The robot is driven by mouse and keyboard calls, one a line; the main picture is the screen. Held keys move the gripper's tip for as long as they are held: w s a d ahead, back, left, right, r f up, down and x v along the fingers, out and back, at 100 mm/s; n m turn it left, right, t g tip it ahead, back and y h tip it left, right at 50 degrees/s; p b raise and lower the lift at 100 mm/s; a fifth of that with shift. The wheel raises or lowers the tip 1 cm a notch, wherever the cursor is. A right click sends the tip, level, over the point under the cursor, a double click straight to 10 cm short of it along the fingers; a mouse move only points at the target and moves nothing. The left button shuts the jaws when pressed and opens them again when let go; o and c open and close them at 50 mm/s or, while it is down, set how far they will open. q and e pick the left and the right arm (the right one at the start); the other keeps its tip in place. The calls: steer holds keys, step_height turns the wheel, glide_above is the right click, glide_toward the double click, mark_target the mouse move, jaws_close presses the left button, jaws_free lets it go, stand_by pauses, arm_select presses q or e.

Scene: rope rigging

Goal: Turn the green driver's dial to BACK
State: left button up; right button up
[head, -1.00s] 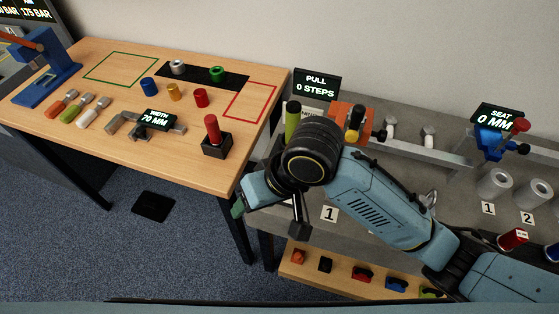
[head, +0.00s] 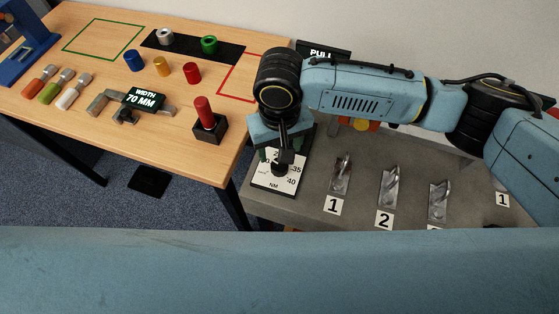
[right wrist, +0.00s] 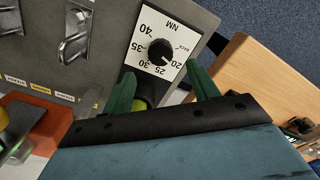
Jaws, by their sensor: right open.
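The dial is a round black knob (right wrist: 160,51) on a white plate (right wrist: 146,39) marked NM, with numbers from 20 to 40 and small lettering that looks like BACK. The knob's pointer is too small to read. In the head view the plate (head: 264,181) lies at the left end of the grey bench, partly covered by my right gripper (head: 281,150). In the right wrist view my right gripper (right wrist: 161,72) is open, with its green fingers pointing at the plate and the knob beyond and between their tips. A lime-green part, probably the driver's handle (right wrist: 148,101), shows between the fingers.
A dark sign (head: 322,50) stands behind my right wrist.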

mark_target(279, 165)
step_height(279, 165, down, 7)
steer(key=shift+r+b, duration=0.2)
steer(key=shift+b, duration=0.45)
arm_select(q)
steer(key=shift+w+a+f, duration=0.2)
steer(key=shift+a+f, duration=0.2)
steer(key=shift+a, duration=0.25)
steer(key=shift+w+a+f, duration=0.2)
steer(key=shift+a+f, duration=0.2)
steer(key=shift+a, duration=0.2)
arm_select(e)
steer(key=shift+f, duration=0.2)
